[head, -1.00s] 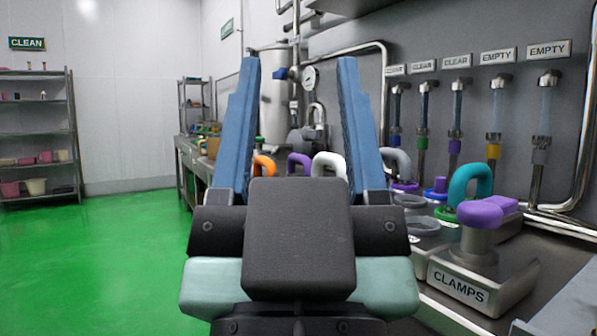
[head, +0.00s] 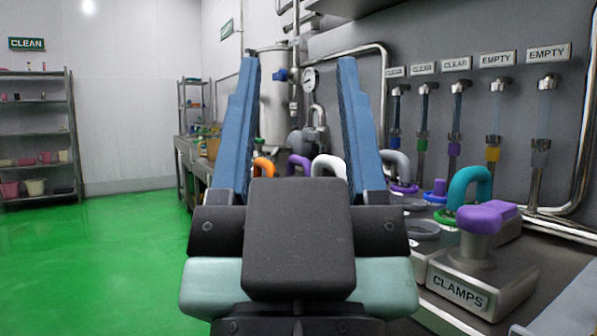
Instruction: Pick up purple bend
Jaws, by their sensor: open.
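My gripper (head: 296,75) fills the middle of the head view with its two blue fingers spread wide and nothing held between them. A purple bend (head: 300,163), an arched piece, shows beyond the gripper, low between the fingers and some distance away. An orange bend (head: 263,166) is to its left, partly hidden by the left finger. A white bend (head: 328,164) is to its right, beside the right finger. The lower ends of these bends are hidden behind my gripper.
A metal counter runs along the right wall, holding a teal bend (head: 470,184), a grey bend (head: 396,164) and a CLAMPS box (head: 459,290) with a purple clamp (head: 485,215). Pipes hang above it. Green floor (head: 110,260) is clear at left, with a shelf (head: 36,130) behind.

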